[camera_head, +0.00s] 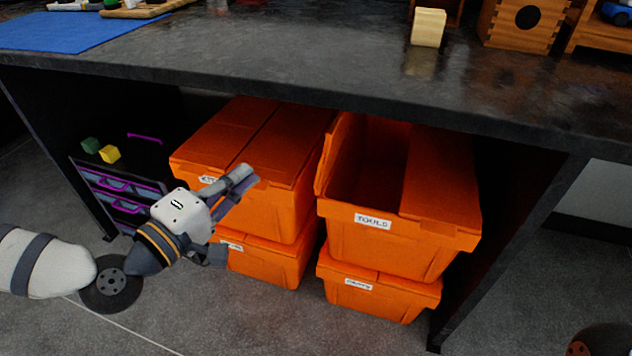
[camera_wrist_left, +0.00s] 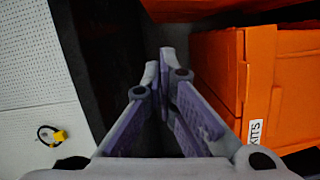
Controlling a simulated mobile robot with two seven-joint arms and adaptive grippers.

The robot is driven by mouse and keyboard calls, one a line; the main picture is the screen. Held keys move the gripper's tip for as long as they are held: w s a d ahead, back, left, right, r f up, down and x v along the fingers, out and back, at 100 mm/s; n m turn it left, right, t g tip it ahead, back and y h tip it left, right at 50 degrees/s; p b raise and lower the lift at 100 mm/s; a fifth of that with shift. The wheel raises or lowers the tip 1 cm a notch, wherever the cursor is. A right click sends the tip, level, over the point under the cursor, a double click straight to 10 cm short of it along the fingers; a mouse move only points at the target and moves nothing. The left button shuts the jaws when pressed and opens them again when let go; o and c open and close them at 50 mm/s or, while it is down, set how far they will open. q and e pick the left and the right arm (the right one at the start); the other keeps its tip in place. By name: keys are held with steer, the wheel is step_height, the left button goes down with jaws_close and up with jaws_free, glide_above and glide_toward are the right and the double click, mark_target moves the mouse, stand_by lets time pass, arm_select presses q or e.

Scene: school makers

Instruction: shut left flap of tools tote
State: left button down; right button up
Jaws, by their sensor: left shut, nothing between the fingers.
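The orange tools tote (camera_head: 385,248), labelled TOOLS, stands under the dark bench on top of another orange tote. Its left flap (camera_head: 327,155) is open and stands up along the left side, beside the neighbouring tote. Its right flap (camera_head: 440,178) lies shut, and the left half of the opening shows a dark inside. My left gripper (camera_head: 246,178) is shut and empty, in front of the upper left tote and left of the tools tote. Its closed fingers (camera_wrist_left: 166,62) also show in the left wrist view. My right gripper is not in view.
The upper left orange tote (camera_head: 277,205) has both flaps shut; its label, partly hidden, ends in KITS in the wrist view. Lower totes (camera_head: 375,300) stand beneath. The bench top (camera_head: 300,65) overhangs them. A dark drawer unit (camera_head: 120,185) with purple handles stands at left.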

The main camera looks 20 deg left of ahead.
arm_select(q)
steer(key=w+d+f+b, duration=0.2)
steer(key=w+d, duration=0.4)
steer(key=w, duration=0.3)
steer(key=shift+w+d+f, duration=0.35)
steer(key=shift+d+f, duration=0.05)
steer(key=shift+f, duration=0.3)
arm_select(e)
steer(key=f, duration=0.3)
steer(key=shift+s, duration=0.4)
arm_select(q)
steer(key=shift+d+r+m+p, duration=0.2)
steer(key=shift+d+m+p, duration=0.2)
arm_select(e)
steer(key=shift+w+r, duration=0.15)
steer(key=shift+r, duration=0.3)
